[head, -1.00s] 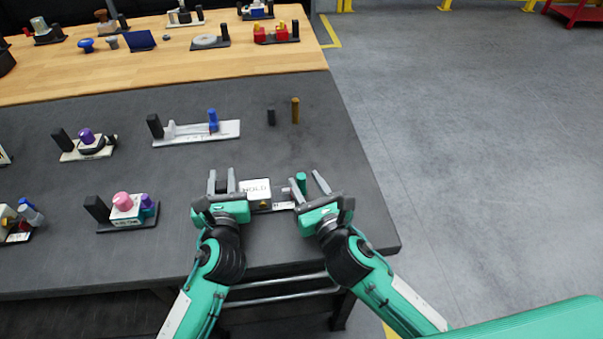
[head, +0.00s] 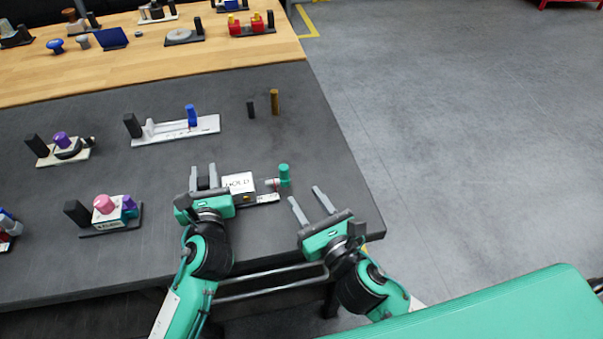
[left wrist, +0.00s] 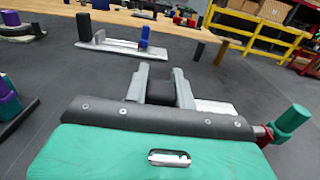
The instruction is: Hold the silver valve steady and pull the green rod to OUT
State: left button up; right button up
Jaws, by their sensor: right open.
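The valve (head: 240,183) is a pale block labelled HOLD on a flat base at the bench's front. The green rod (head: 284,175) stands upright at its right end, with a red part between them; it also shows in the left wrist view (left wrist: 291,119). My left gripper (head: 203,176) is at the valve's left end, its fingers around a dark upright block (left wrist: 160,91) and apparently closed on it. My right gripper (head: 309,197) is open and empty, to the right of and nearer than the green rod, apart from it. Any OUT marking is too small to read.
A unit with a pink knob (head: 104,204) stands to the left. Behind are a white-based slider with a blue handle (head: 191,115) and two upright pegs, one black (head: 250,109) and one brown (head: 274,102). The bench's right edge is close to my right gripper.

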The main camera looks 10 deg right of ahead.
pick_arm(q)
jog(key=o, duration=0.5)
jog(key=shift+w+a+f, duration=0.1)
jog(key=shift+f, duration=0.15)
pick_arm(e)
jog(key=shift+w, duration=0.15)
pick_arm(q)
jog(key=shift+r, duration=0.1)
